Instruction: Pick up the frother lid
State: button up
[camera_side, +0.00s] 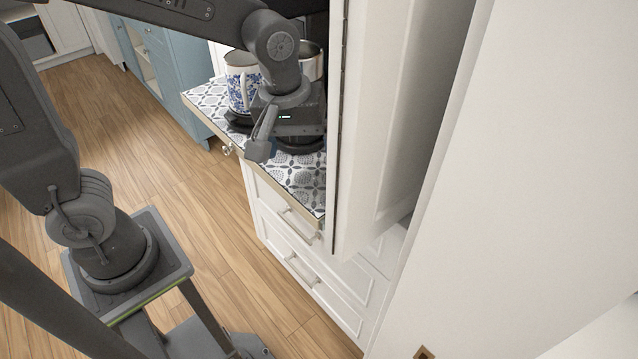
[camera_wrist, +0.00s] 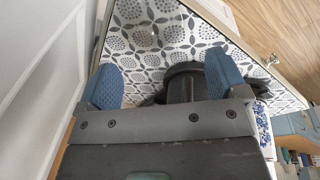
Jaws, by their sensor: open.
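My gripper (camera_side: 272,140) is open over the patterned counter; in the wrist view its two blue-padded fingers (camera_wrist: 163,80) stand wide apart. A dark round object (camera_wrist: 185,70) with a dark upright part shows between the fingers, closer to the right one. I cannot tell whether it is the frother or its base, or whether the fingers touch it. In the side view a metal-rimmed vessel (camera_side: 312,62) stands behind my wrist, mostly hidden. No frother lid can be made out clearly in either view.
A white mug with blue flowers (camera_side: 239,82) stands left of my wrist. A white cabinet door (camera_side: 385,110) stands upright close to the right of my gripper. The patterned counter (camera_side: 300,178) is clear toward its front corner. Drawers with handles lie below.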

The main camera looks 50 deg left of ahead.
aim_at(310, 182)
jog(key=shift+w+d+f, duration=0.1)
jog(key=shift+w+f, duration=0.1)
jog(key=shift+f, duration=0.95)
jog(key=shift+w+d+f, duration=0.1)
jog(key=shift+w+f, duration=0.05)
jog(key=shift+f, duration=1.05)
jog(key=shift+w+d+f, duration=0.1)
jog(key=shift+w+f, duration=0.1)
jog(key=shift+f, duration=0.95)
jog(key=shift+c, duration=0.2)
jog(key=c, duration=0.9)
jog(key=shift+c, duration=0.3)
